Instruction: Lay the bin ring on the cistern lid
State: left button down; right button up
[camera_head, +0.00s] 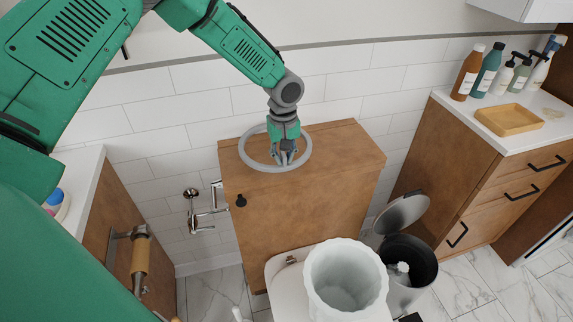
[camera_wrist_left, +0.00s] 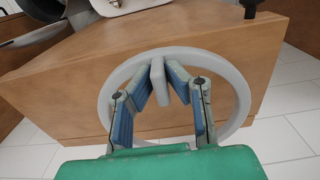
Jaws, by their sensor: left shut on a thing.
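The bin ring (camera_head: 243,153) is a pale grey hoop seen over the wooden top of the cistern unit. My left gripper (camera_head: 287,160) reaches down inside the hoop and is shut on it. In the left wrist view, a grey upright tab of the ring (camera_wrist_left: 157,85) sits between my finger pads, and the hoop circles the fingers. The cistern lid (camera_head: 345,145) is the brown wooden top, with bare wood around the ring; the wood also fills much of the left wrist view (camera_wrist_left: 60,100). I cannot tell whether the ring touches it. My right gripper is not in view.
A black knob (camera_head: 240,201) is on the wooden unit. An open bin (camera_head: 425,262) is at the right. A counter (camera_head: 520,138) holds bottles and a tray. A tiled wall (camera_head: 200,105) is behind.

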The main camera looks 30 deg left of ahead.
aim_at(285, 169)
pick_arm(q)
jog(key=f, duration=0.3)
jog(key=shift+d+f, duration=0.2)
jog(key=shift+f, duration=0.1)
jog(key=shift+d+f, duration=0.1)
jog(key=c, duration=1.6)
grip_release()
jog(key=shift+f, duration=0.1)
